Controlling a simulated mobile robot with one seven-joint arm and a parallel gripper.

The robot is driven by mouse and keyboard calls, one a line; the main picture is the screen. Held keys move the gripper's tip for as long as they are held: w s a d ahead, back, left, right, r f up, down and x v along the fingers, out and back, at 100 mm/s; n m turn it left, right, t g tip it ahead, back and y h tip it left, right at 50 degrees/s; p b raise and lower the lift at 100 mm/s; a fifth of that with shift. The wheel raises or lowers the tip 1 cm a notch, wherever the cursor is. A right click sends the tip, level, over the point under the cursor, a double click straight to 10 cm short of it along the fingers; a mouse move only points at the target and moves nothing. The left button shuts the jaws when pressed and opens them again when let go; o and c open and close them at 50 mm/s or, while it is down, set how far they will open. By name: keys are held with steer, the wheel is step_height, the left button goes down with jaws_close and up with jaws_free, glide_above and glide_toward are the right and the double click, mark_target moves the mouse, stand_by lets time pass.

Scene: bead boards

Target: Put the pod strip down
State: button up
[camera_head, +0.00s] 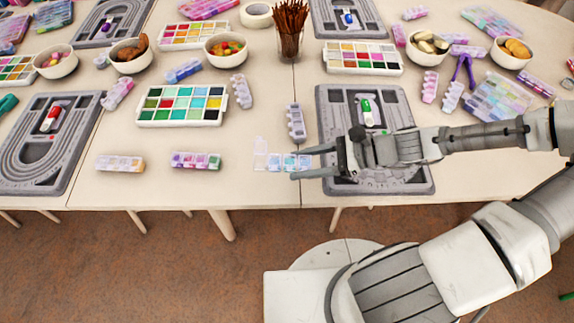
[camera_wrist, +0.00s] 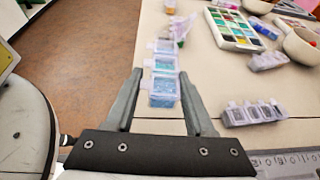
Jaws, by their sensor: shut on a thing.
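The pod strip (camera_head: 284,162) is a row of small clear compartments with blue and pale beads, near the front of the table in the head view. One lid at its left end seems to stand open. My gripper (camera_head: 297,164) reaches in from the right and is shut on the strip's near end. In the wrist view the strip (camera_wrist: 163,92) runs away from between the two fingers of my gripper (camera_wrist: 160,76). I cannot tell whether the strip touches the table.
Two other strips, purple (camera_head: 196,161) and pale yellow (camera_head: 121,163), lie to the left. A grey strip (camera_head: 296,122) lies just behind. A grey bead board (camera_head: 410,181) lies under my wrist. The table front is clear between strips.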

mark_target(289, 155)
steer(key=w+a+f, duration=0.1)
steer(key=w+f+b, duration=0.1)
steer(key=w, duration=0.1)
steer(key=w+a+f, duration=0.1)
steer(key=w, duration=0.1)
steer(key=shift+a+f, duration=0.3)
steer(key=shift+f, duration=0.05)
steer(key=shift+f+b, duration=0.8)
steer(key=shift+f, duration=1.1)
steer(key=shift+f, duration=0.15)
steer(key=o, duration=1.3)
steer(key=shift+d+r, duration=0.3)
steer(key=p+v, duration=0.2)
steer(key=v, duration=0.9)
steer(key=shift+d+r+p, duration=0.1)
steer(key=shift+d+p, duration=0.1)
steer(key=shift+p, duration=0.1)
